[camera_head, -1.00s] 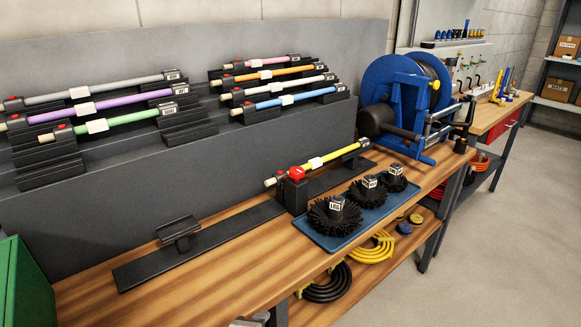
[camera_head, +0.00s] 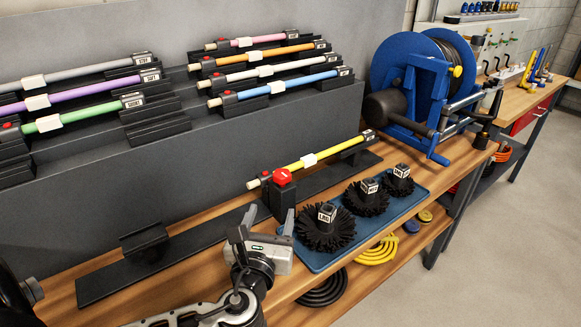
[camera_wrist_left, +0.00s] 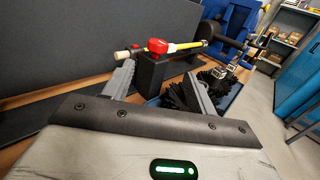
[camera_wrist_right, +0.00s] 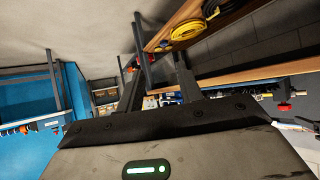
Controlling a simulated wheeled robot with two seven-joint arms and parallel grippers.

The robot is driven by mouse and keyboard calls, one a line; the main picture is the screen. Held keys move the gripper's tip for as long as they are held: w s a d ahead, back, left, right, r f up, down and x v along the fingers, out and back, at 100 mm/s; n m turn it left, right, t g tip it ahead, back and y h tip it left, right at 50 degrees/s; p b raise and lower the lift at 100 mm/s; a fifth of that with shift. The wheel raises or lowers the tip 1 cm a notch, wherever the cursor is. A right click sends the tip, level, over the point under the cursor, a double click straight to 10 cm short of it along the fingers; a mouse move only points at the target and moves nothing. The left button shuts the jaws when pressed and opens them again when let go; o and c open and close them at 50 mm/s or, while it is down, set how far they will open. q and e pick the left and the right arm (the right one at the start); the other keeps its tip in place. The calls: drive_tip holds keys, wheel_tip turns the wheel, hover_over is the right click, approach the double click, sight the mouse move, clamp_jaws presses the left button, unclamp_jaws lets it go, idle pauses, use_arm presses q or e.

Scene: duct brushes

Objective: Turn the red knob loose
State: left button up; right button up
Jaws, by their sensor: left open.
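The red knob (camera_head: 282,177) sits on top of a black block (camera_head: 281,202) on the bench, at the near end of a yellow rod (camera_head: 318,156). In the left wrist view the red knob (camera_wrist_left: 158,46) shows just beyond the fingers, with its block (camera_wrist_left: 155,75) between them in the picture. My left gripper (camera_head: 269,217) is open and empty, in front of and below the knob, apart from it. My right gripper (camera_wrist_right: 159,75) shows only in its wrist view, with its fingers apart and nothing between them.
A blue tray (camera_head: 318,265) with three black brushes lies just right of the block. A low black rail (camera_head: 110,282) runs along the bench. Coloured rods rest on a grey stepped rack (camera_head: 230,140) behind. A blue hose reel (camera_head: 440,95) stands at the back right.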

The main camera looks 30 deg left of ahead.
use_arm(q)
drive_tip(key=b, duration=0.1)
approach(281, 179)
drive_tip(key=w, duration=0.2)
drive_tip(key=b+x, duration=0.1)
drive_tip(key=x, duration=0.2)
drive_tip(key=b+x, duration=0.1)
drive_tip(key=x, duration=0.2)
drive_tip(key=a+b+x, duration=0.1)
drive_tip(key=x, duration=0.2)
drive_tip(key=shift+w+a+b, duration=0.15)
drive_tip(key=shift+w+b, duration=0.2)
use_arm(e)
drive_tip(key=shift+s+a+f, duration=0.15)
drive_tip(key=shift+a+f, duration=0.15)
drive_tip(key=shift+f, duration=0.2)
drive_tip(key=shift+s+a+f, duration=0.15)
drive_tip(key=shift+a+f, duration=0.1)
drive_tip(key=shift+f, duration=0.25)
use_arm(q)
drive_tip(key=c, duration=1)
